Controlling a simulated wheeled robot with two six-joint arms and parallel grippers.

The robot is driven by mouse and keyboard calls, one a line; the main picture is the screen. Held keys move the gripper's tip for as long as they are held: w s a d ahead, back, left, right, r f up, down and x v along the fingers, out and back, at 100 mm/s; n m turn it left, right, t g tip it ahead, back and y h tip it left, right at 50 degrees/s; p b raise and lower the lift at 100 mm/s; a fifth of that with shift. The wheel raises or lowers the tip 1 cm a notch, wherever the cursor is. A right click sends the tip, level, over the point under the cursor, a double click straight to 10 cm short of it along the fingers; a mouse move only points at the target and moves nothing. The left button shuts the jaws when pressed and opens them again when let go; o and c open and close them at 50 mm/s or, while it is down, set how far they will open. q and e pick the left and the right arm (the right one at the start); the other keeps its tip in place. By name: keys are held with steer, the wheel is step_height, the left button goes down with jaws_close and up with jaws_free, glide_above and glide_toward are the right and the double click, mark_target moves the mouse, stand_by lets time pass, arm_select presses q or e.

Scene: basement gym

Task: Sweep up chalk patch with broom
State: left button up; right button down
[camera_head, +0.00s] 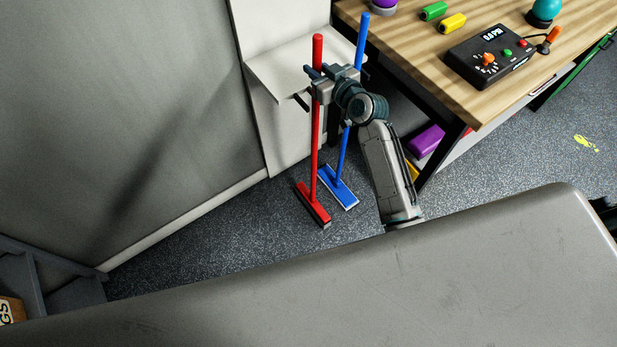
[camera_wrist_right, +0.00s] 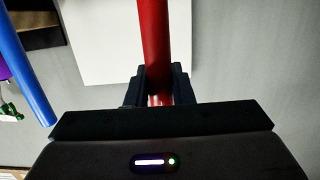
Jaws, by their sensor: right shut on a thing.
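A red broom (camera_head: 316,130) stands upright by the wall, with its red head (camera_head: 312,205) at the floor. My right gripper (camera_head: 316,80) is shut on its handle, near the upper part. In the right wrist view the red handle (camera_wrist_right: 154,45) passes between the two dark fingers (camera_wrist_right: 160,88). A blue broom (camera_head: 343,150) stands just to the right, behind my right gripper; its handle (camera_wrist_right: 25,65) also shows at the left of the right wrist view. A yellow chalk patch (camera_head: 586,144) lies on the floor at the far right. My left gripper is not in view.
A wooden workbench (camera_head: 570,60) at the upper right carries a black control box (camera_head: 490,58) and several coloured pieces. A white bracket (camera_head: 283,80) on the wall is beside the brooms. A purple object (camera_head: 427,140) is under the bench. Speckled floor is clear around the patch.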

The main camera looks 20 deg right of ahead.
steer(key=f+v, duration=0.1)
steer(key=v, duration=0.9)
steer(key=shift+s+f+p, duration=0.2)
steer(key=shift+s+p, duration=0.05)
steer(key=shift+p, duration=0.15)
stand_by(0.4)
steer(key=shift+d, duration=0.15)
